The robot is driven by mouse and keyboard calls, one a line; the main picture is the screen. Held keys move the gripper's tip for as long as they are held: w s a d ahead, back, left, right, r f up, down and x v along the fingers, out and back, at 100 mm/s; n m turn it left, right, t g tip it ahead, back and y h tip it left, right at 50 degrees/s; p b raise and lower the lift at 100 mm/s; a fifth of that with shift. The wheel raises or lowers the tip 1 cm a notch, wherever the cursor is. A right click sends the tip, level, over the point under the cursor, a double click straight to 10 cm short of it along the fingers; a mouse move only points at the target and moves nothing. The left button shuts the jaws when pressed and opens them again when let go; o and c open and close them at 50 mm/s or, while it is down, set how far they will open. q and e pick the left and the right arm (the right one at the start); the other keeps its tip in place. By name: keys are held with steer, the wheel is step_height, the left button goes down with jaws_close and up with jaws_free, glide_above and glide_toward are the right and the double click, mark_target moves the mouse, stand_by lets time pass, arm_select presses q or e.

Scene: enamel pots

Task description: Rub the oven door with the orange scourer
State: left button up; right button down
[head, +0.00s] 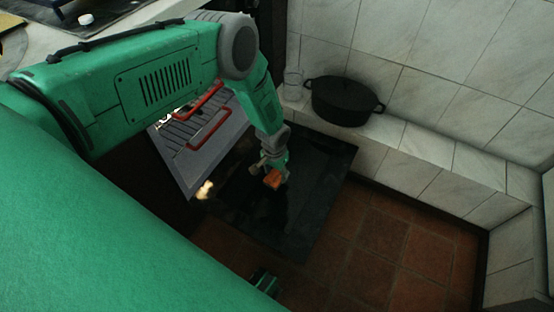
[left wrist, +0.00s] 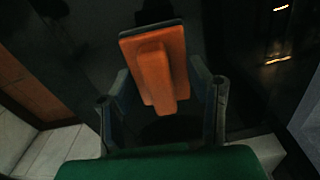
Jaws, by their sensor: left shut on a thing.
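The orange scourer (head: 272,179) is held low over the dark, glossy oven door (head: 318,180), which lies folded down and open. My left gripper (head: 274,168) is shut on the scourer. In the left wrist view the scourer (left wrist: 155,70) sits between the two fingers, its raised orange grip toward the camera. Its far side is hidden, so I cannot tell whether it touches the door. The door's dark surface fills much of that view behind it.
A grey oven front (head: 212,150) with red handles stands left of the door. A black pot (head: 343,101) and a clear glass (head: 293,80) stand on the tiled ledge (head: 420,146) behind. Red floor tiles (head: 395,245) are clear at the right.

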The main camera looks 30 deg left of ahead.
arm_select(q)
steer(key=shift+d+r+p, duration=0.2)
steer(key=shift+r+p, duration=0.95)
steer(key=shift+r, duration=0.7)
steer(key=shift+a, duration=0.1)
